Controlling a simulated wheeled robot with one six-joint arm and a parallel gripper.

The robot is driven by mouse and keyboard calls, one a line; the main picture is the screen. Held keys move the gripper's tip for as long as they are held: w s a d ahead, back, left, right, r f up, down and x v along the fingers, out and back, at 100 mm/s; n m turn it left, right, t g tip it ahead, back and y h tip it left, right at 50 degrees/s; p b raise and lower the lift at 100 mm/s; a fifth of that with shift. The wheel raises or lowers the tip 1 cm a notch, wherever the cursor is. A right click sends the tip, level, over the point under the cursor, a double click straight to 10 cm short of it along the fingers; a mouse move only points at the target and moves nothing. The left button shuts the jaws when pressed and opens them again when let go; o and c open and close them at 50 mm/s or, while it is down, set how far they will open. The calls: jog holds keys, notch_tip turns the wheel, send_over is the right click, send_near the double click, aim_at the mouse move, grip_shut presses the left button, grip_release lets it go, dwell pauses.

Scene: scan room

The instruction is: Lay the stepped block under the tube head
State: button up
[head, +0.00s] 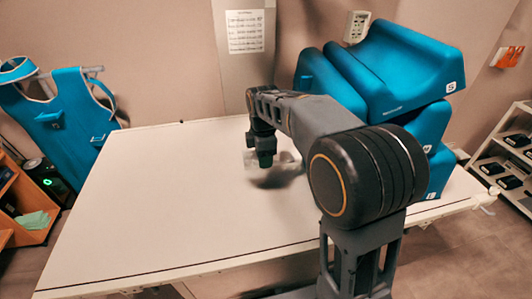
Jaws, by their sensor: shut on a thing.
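My gripper (264,159) is over the middle of the table (150,200), pointing down at the end of my arm. A small blurred grey piece (283,175) shows at and below its fingertips; it looks like the stepped block, held in the jaws. Its steps cannot be made out, and my gripper and arm hide part of it. I cannot tell whether it touches the table top. The tube head cannot be made out in this view.
Blue foam cushions (400,65) are stacked at the table's back right, close to my arm. A grey column (240,45) with a paper sheet stands behind the table. A blue apron (65,120) hangs at the left. The table's left half is bare.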

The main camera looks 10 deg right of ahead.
jog(key=w+d+f, duration=0.1)
jog(key=w+f, duration=0.1)
jog(key=w, duration=0.2)
jog(key=w+d+f+p, duration=0.1)
jog(key=w+f, duration=0.2)
jog(key=w, duration=0.1)
jog(key=w+d+f+p, duration=0.1)
jog(key=w+f, duration=0.2)
jog(key=w, duration=0.1)
jog(key=shift+d, duration=0.1)
jog(key=shift+w+d+f+p, duration=0.15)
jog(key=shift+w+f+p, duration=0.15)
jog(key=shift+w+f, duration=0.25)
jog(key=shift+f, duration=1.75)
jog(key=shift+f, duration=0.15)
jog(key=o, duration=1.2)
